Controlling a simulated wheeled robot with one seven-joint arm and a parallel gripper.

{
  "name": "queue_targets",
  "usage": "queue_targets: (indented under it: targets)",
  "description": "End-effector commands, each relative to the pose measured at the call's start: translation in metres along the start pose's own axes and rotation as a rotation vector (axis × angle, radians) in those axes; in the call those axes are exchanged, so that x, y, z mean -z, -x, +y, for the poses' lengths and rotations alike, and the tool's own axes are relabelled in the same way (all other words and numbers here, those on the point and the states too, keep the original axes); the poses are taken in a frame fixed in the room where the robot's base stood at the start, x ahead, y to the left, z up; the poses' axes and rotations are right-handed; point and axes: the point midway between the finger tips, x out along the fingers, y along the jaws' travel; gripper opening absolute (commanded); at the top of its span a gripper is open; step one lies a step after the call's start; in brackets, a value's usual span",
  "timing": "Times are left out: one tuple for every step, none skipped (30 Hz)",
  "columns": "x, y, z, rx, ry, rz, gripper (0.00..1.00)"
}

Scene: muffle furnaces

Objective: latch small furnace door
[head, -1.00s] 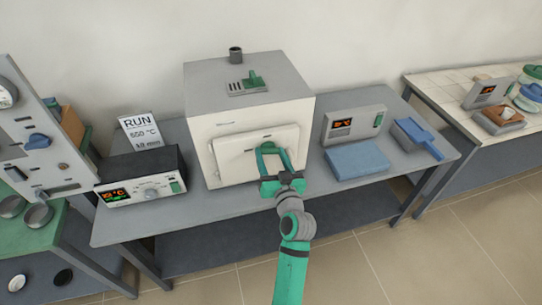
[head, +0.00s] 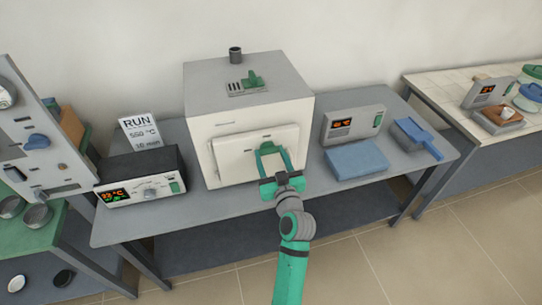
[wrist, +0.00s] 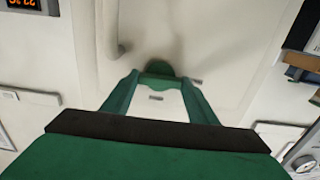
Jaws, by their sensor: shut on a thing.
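The small furnace (head: 250,112) is a cream box with a grey top. Its pale door (head: 232,158) lies at or very near the front face; I cannot tell whether a thin gap remains. A green latch piece (wrist: 158,70) sits on the pale surface in the wrist view, and it shows small in the head view (head: 267,148). My gripper (head: 272,158) reaches to the right part of the door. In the wrist view its two green fingers (wrist: 160,84) are shut on the latch piece from both sides. The exact latch angle is partly hidden by the fingers.
A dark controller (head: 140,178) with a RUN card (head: 140,131) stands left of the furnace. A grey display unit (head: 353,124), a blue block (head: 357,159) and a blue scoop-like tray (head: 416,139) lie to the right. The bench front strip (head: 215,208) is clear.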

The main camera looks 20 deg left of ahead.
Motion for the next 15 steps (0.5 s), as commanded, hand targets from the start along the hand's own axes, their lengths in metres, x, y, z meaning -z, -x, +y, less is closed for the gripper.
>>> queue_targets:
  targets:
    - [-0.0009, 0.0003, 0.0014, -0.003, 0.002, -0.002, 0.6]
    - [-0.0009, 0.0003, 0.0013, -0.003, 0.002, -0.002, 0.67]
    - [-0.0008, 0.0003, 0.0012, -0.003, 0.002, -0.002, 0.72]
    - [-0.0007, 0.0002, 0.0011, -0.002, 0.002, -0.001, 0.72]
    - [-0.0006, 0.0002, 0.001, -0.002, 0.001, -0.001, 0.72]
    - [-0.0005, 0.0002, 0.0009, -0.002, 0.001, -0.001, 0.72]
    - [-0.0005, 0.0002, 0.0008, -0.002, 0.001, -0.001, 0.72]
    - [-0.0004, 0.0002, 0.0007, -0.002, 0.001, -0.001, 0.72]
    - [-0.0003, 0.0002, 0.0007, -0.001, 0.001, -0.001, 0.72]
    - [-0.0003, 0.0002, 0.0007, -0.001, 0.001, -0.001, 0.72]
    - [-0.0003, 0.0005, 0.0008, -0.002, 0.0, 0.0, 0.72]
    - [-0.0003, 0.0016, 0.0014, -0.002, 0.0, 0.0, 0.72]
    - [-0.0003, 0.0031, 0.0018, -0.003, 0.0, 0.0, 0.72]
    - [-0.0002, 0.005, 0.002, -0.003, 0.0, 0.0, 0.72]
    - [0.0, 0.0084, 0.0021, -0.004, 0.0, 0.001, 0.72]
